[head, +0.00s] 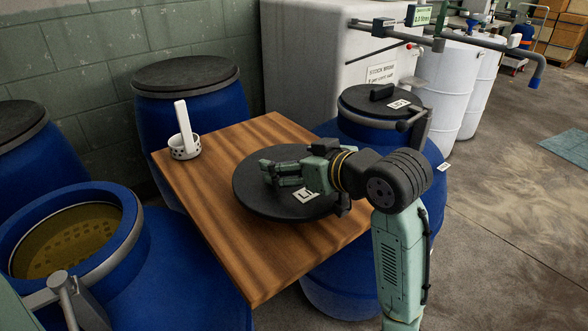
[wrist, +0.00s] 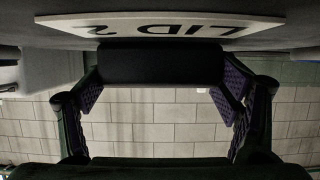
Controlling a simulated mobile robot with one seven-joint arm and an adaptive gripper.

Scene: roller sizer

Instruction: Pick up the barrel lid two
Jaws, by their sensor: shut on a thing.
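Barrel lid two (head: 254,203) is a round black disc over the wooden tabletop (head: 190,215) in the head view. I cannot tell if it rests on the wood or is slightly clear of it. Its white label (head: 306,195) reads "LID 2", upside down, in the wrist view (wrist: 160,27). My gripper (head: 277,173) reaches across the lid from the right, low over its top. In the wrist view the lid's black bar handle (wrist: 160,64) lies between my fingers, and my gripper is shut on it. The head view mostly hides this handle.
An open blue barrel (head: 130,245) stands at the left front. Closed blue barrels stand behind the table (head: 190,110) and to its right, the latter under a black lid (head: 365,103). A white cup-like holder (head: 185,150) sits on the table's far left corner.

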